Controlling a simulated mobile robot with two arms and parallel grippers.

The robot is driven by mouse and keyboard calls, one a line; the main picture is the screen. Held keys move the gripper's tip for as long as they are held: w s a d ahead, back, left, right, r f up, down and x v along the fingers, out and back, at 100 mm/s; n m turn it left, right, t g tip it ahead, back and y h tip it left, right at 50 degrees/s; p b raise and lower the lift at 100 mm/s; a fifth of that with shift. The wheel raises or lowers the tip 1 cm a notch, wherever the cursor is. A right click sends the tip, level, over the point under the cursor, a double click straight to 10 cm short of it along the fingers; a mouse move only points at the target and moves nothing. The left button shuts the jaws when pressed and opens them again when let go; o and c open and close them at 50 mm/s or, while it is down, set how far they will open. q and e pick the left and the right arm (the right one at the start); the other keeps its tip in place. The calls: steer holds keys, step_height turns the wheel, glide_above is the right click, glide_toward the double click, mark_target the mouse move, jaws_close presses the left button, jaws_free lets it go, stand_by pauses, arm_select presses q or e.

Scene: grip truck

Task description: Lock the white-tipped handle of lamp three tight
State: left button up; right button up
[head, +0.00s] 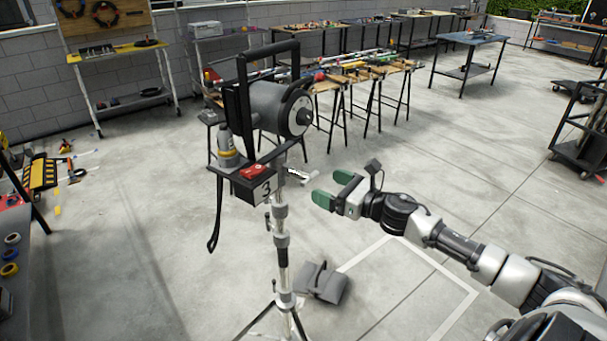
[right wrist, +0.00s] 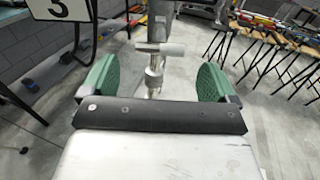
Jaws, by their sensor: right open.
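Lamp three (head: 272,105) is a grey and black lamp head on a silver stand, with a "3" plate (head: 266,188) below it. Its white-tipped handle (head: 299,173) sticks out to the right of the stand under the lamp head. In the right wrist view the handle (right wrist: 158,49) is a pale T-shaped bar between and beyond my green fingertips. My right gripper (head: 334,189) is open and empty, just right of the handle and apart from it; its two green fingers also show in the right wrist view (right wrist: 155,82). My left gripper is not in view.
A dark sandbag (head: 322,283) lies at the stand's feet. Trestle tables with tools (head: 350,75) stand behind the lamp. A black cart (head: 580,140) is at the far right. The concrete floor right of the stand is mostly clear.

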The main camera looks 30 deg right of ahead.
mark_target(312, 179)
steer(key=p+x, duration=0.2)
steer(key=x, duration=0.6)
steer(key=shift+c, duration=0.3)
steer(key=c, duration=0.9)
steer(key=shift+o, duration=0.2)
